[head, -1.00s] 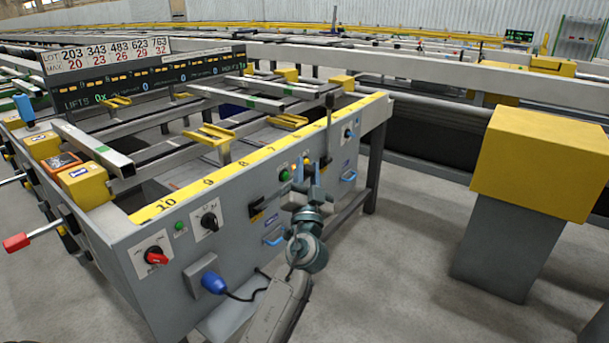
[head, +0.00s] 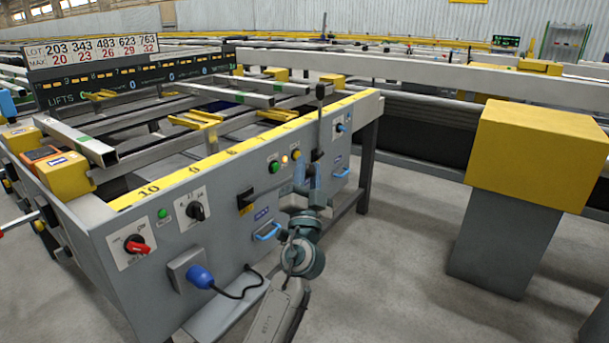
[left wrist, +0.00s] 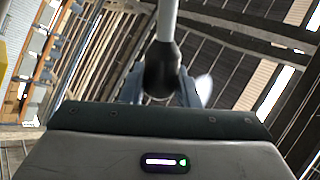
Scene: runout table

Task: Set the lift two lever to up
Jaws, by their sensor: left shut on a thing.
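A tall upright lever (head: 319,122) with a black knob on a thin stem stands at the right part of the grey control panel's front in the head view. My right gripper is not in view.
The grey panel (head: 230,235) also carries a red rotary knob (head: 138,246), a black knob (head: 196,211), a blue plug (head: 200,277) with a cable and blue handles. A yellow-topped grey post (head: 530,155) stands at right. Floor between post and panel is clear.

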